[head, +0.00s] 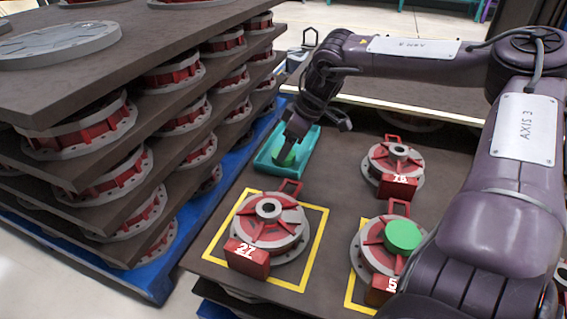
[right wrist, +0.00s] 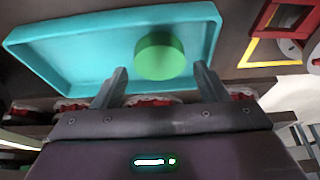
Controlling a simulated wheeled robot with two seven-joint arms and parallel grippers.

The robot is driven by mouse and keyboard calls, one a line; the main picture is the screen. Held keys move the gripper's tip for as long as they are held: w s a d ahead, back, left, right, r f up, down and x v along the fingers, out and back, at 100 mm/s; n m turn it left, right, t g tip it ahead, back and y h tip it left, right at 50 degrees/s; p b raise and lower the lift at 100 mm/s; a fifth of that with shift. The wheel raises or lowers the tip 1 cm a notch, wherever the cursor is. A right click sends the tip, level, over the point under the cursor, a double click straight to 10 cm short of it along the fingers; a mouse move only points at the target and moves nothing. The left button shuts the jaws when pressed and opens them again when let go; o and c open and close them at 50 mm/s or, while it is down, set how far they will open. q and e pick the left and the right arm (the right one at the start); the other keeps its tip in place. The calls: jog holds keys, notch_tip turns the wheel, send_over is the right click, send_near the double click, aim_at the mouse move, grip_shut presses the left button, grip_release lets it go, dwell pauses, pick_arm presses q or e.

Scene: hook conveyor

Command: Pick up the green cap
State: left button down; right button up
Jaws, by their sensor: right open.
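A green cap (right wrist: 160,58) lies in a teal tray (right wrist: 75,62), seen in the right wrist view. My right gripper (right wrist: 160,76) is open, its two fingers apart at the near side of this cap. In the head view my right gripper (head: 289,143) reaches down into the tray (head: 301,163) and partly hides the cap (head: 283,158). A second green cap (head: 402,236) sits on a red and grey round part (head: 367,243) at the lower right. My left gripper is not in view.
A round part marked 27 (head: 283,238) sits in a yellow square on the dark table (head: 328,180). Another round part (head: 379,155) stands behind it to the right. Stacked boards with round parts (head: 72,135) rise close on the left.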

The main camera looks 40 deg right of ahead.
jog(key=b+x, duration=0.1)
jog(key=x, duration=0.1)
jog(key=shift+w+f, duration=0.15)
jog(key=shift+f, duration=0.2)
jog(key=shift+r, duration=0.1)
jog(key=shift+c, duration=0.5)
jog(key=c, duration=0.6)
jog(key=shift+c, duration=0.2)
